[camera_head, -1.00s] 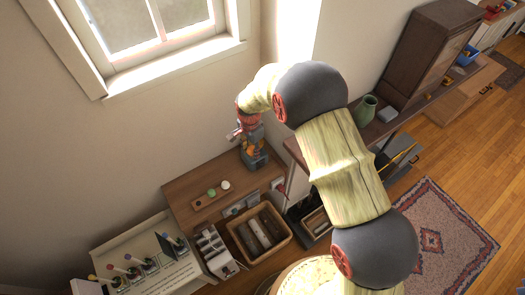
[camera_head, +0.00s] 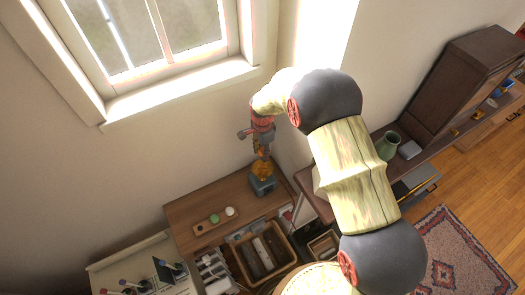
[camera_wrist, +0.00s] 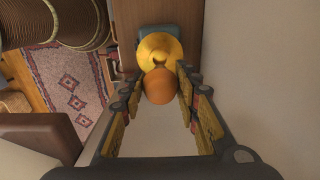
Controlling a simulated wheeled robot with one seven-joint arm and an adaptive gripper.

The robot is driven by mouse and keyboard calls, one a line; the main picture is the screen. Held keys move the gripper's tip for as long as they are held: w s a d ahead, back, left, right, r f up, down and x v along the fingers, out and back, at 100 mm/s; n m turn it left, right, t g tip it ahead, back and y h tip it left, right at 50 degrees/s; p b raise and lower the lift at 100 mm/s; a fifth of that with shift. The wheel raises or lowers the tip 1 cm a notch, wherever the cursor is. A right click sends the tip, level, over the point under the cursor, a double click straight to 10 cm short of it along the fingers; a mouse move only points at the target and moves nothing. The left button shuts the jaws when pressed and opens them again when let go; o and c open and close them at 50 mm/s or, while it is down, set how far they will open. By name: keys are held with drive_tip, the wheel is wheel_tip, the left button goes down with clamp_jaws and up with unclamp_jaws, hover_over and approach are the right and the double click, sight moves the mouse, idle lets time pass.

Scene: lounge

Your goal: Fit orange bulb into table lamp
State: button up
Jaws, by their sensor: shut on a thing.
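My gripper (camera_wrist: 160,82) is shut on the orange bulb (camera_wrist: 168,86), which shows between the fingers in the wrist view. Just beyond the bulb is a round yellow part (camera_wrist: 158,46), in line with it, over a blue-grey base. In the head view the table lamp's grey base (camera_head: 262,186) stands at the back right of the wooden side table. My gripper (camera_head: 262,143) is above it, pointing down. Orange and yellow parts show between them. Whether the bulb touches the lamp cannot be told.
A small wooden board (camera_head: 205,227) with a green and a white round piece lies on the side table (camera_head: 185,213). A basket (camera_head: 243,271) is in front. A shelf with a green vase (camera_head: 387,146) is at right. Walls stand close behind.

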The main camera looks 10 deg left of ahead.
sight(262, 158)
drive_tip(key=shift+f+b, duration=0.75)
drive_tip(key=shift+f, duration=1.7)
drive_tip(key=shift+f+b, duration=1.5)
drive_tip(key=shift+f, duration=0.05)
drive_tip(key=o, duration=1.2)
drive_tip(key=shift+o, duration=0.3)
drive_tip(key=shift+r, duration=0.1)
drive_tip(key=shift+r+p, duration=1.1)
drive_tip(key=shift+r, duration=1.8)
drive_tip(key=shift+s, duration=0.1)
